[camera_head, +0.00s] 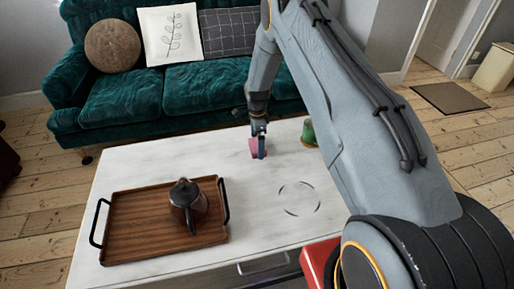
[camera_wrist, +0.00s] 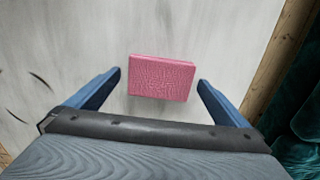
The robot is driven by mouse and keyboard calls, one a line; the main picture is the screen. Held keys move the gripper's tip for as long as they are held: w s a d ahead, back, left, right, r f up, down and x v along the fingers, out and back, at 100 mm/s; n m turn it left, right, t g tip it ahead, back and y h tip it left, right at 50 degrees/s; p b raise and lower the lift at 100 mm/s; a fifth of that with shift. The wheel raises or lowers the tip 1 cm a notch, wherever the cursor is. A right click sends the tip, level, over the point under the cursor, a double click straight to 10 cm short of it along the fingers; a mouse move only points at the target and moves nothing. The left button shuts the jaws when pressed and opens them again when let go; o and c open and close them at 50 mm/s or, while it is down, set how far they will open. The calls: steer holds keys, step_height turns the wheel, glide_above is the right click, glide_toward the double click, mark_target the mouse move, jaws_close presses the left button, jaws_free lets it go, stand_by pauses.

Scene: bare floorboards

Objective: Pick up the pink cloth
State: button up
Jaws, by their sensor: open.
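The pink cloth (camera_wrist: 161,78) looks like a small folded block on the white table. In the wrist view it sits ahead of my gripper (camera_wrist: 159,88), between the lines of the two blue fingers. The fingers are apart, with a gap on each side of the cloth, and neither touches it. In the head view my gripper (camera_head: 260,143) points down at the table, and the pink cloth (camera_head: 254,147) shows beside and partly behind a finger. Part of the cloth is hidden there.
The white table (camera_head: 150,158) carries a wooden tray (camera_head: 125,225) with a dark pot (camera_head: 187,203). A green object (camera_head: 308,132) stands right of my gripper, partly hidden by my arm. A green sofa (camera_head: 125,95) is behind. A red object (camera_head: 318,262) is at the near edge.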

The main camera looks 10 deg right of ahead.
steer(key=shift+f, duration=0.1)
steer(key=c, duration=1)
step_height(320, 180, up, 10)
steer(key=shift+b, duration=0.3)
